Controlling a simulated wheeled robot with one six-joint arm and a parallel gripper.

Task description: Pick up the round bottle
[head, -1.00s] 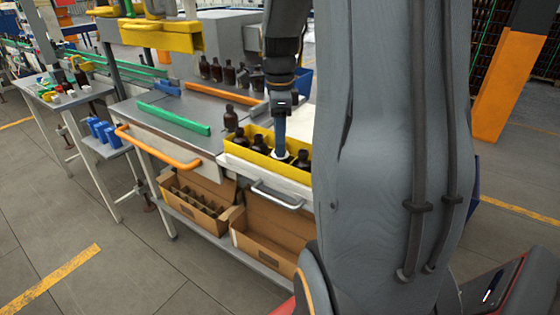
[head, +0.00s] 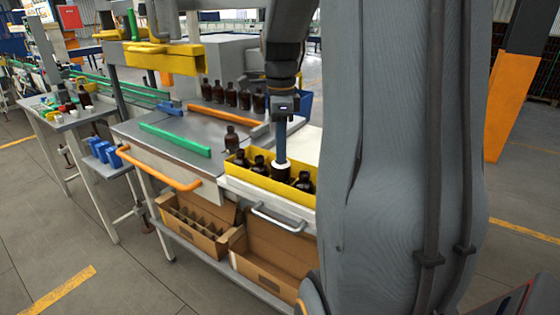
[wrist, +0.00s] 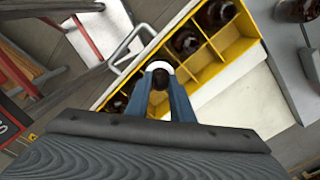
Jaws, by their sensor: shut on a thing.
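My gripper (head: 281,160) points down into the yellow crate, with its blue fingers closed around the neck of a dark amber bottle (head: 281,175). A white ring shows at the bottle's top. In the wrist view, the fingers of my gripper (wrist: 160,88) lie on both sides of the dark bottle top (wrist: 160,78). The held bottle stands in line with other dark bottles in the yellow crate (head: 236,172); I cannot tell whether its base is lifted. The crate wall hides its lower body, so its shape is not clear. Neighbouring bottles (head: 304,183) stand on both sides.
A lone bottle (head: 231,138) stands outside the crate on the grey table (head: 190,122). Several more bottles (head: 231,97) stand in a row behind. The crate has yellow dividers and some empty compartments (wrist: 205,65). Cardboard boxes (head: 197,222) sit on the shelf below.

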